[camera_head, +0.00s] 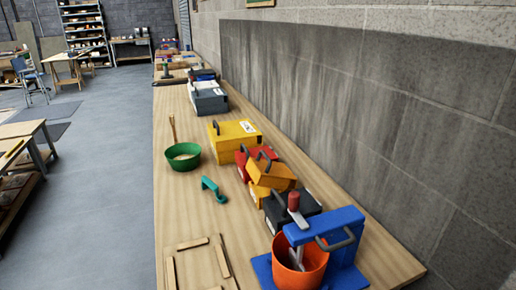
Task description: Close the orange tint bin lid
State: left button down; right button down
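The orange bin (263,190) stands in a row of coloured bins along the wall side of the bench, between a red bin (244,163) and a black bin (312,202). Its orange lid (278,174) with a dark handle looks tilted and raised above the body; the exact opening angle is too small to tell. Neither of my grippers is in view.
A green bowl (183,162), a teal handle-shaped piece (213,189) and wooden strips (194,243) lie on the bench (180,212). A yellow bin (233,130) stands farther back.

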aim_at(267, 173)
jog(key=j+z, duration=0.25)
jog(key=j, duration=0.4)
jog(key=k+j+z, duration=0.2)
jog(key=j, duration=0.45)
jog(key=i, duration=0.1)
